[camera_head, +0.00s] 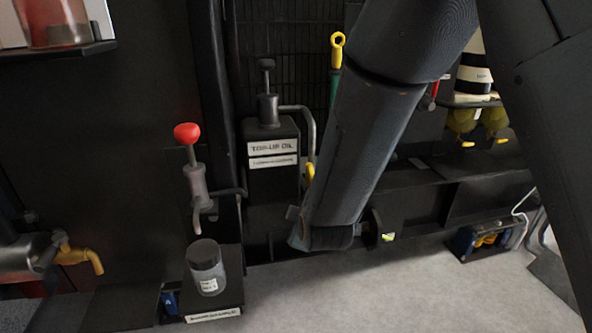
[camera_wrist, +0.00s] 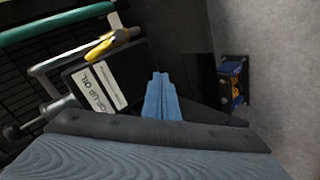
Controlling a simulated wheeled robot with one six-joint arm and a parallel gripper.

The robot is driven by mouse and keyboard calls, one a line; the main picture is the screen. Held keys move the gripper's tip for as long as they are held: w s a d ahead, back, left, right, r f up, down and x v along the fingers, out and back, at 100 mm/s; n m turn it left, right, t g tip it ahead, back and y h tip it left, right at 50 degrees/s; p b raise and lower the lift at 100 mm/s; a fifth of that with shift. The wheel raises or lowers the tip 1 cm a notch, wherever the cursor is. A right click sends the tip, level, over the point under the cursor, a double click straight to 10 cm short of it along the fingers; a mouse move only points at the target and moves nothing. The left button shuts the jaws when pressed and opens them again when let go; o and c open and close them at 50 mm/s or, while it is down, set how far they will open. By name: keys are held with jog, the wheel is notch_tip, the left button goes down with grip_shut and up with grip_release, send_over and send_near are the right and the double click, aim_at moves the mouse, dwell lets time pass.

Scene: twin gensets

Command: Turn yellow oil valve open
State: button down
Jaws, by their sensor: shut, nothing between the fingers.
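The yellow valve lever (camera_wrist: 108,45) sits on the grey metal pipe beside the TOP-UP OIL box in the wrist view. In the head view only a small part of the yellow lever (camera_head: 310,172) shows at the left edge of my arm, which hides the rest. My gripper (camera_wrist: 160,80) shows in the wrist view as two blue fingers, shut together and empty. The fingers are apart from the lever, below and to its right in that view. In the head view my arm hides the fingers.
The TOP-UP OIL box (camera_head: 272,182) with its pump stands left of my arm. A yellow ring handle (camera_head: 337,48) is above. A blue part (camera_wrist: 233,83) sits right of my fingers. Pale floor is clear in front.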

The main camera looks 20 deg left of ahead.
aim_at(312, 176)
jog(key=w+a+r+n+t+y+p, duration=0.1)
jog(key=w+a+n+t+p, duration=0.1)
jog(key=w+n, duration=0.3)
jog(key=w+a+r+n+t+y+p, duration=0.1)
jog(key=w+a+n+t+y+p, duration=0.1)
jog(key=w+n+t+p, duration=0.2)
jog(key=shift+w+r+n+p, duration=0.35)
jog(key=shift+w+n+p, duration=0.2)
jog(key=shift+n+p, duration=0.2)
jog(key=shift+a+r, duration=0.1)
jog(key=shift+a, duration=0.1)
dwell(0.4)
